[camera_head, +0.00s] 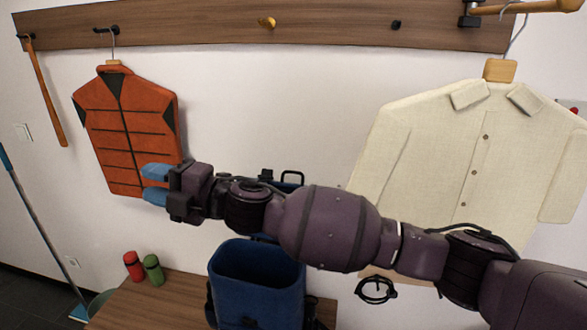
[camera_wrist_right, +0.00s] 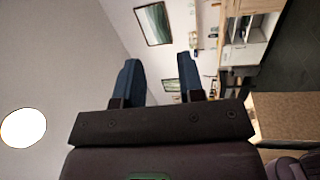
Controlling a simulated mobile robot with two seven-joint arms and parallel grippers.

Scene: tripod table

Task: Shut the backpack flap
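The dark blue backpack (camera_head: 258,297) stands upright on the wooden table, and its top opening faces up. A blue part with a black loop (camera_head: 292,177) shows just above my right arm, behind it; this looks like the raised flap, mostly hidden by the arm. My right gripper (camera_head: 150,184) is left of and above the backpack, in front of the orange vest, with its blue fingers apart and nothing between them. The right wrist view also shows the two fingers (camera_wrist_right: 160,82) apart and empty. My left gripper is not in view.
A red bottle (camera_head: 133,266) and a green bottle (camera_head: 153,269) stand on the table (camera_head: 165,305) left of the backpack. The orange vest (camera_head: 125,130) and a cream shirt (camera_head: 465,150) hang from the wall rack (camera_head: 200,27). A black ring-shaped item (camera_head: 375,291) is right of the backpack.

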